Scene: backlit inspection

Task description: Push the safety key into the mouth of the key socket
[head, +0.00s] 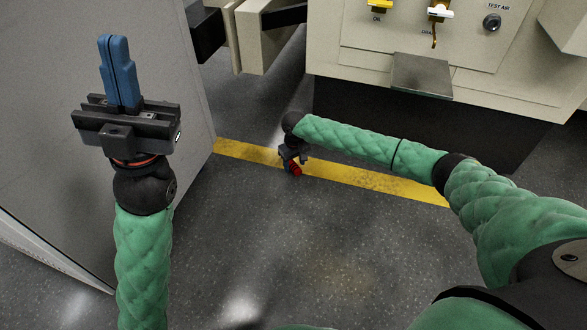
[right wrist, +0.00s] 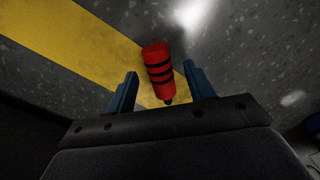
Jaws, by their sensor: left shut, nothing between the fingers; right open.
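A red cylinder with black bands, which I take to be the safety key (right wrist: 157,62), lies in front of my right gripper. It shows small and red in the head view (head: 296,170), by the yellow floor stripe. My right gripper (head: 294,159) is low and open. In the right wrist view its blue fingers stand either side of the cylinder, with gaps on both sides. I cannot tell whether the cylinder rests on the floor. My left gripper (head: 118,72) is shut and empty, its blue fingers pointing up. I cannot make out a key socket for certain.
A pale cabinet (head: 450,75) at the upper right carries OIL, DRAIN and TEST AIR fittings (head: 492,22) and a metal ledge (head: 421,74). A grey panel (head: 60,150) stands at left, behind my left arm. Speckled floor (head: 300,235) with a yellow stripe (head: 375,179) is open between.

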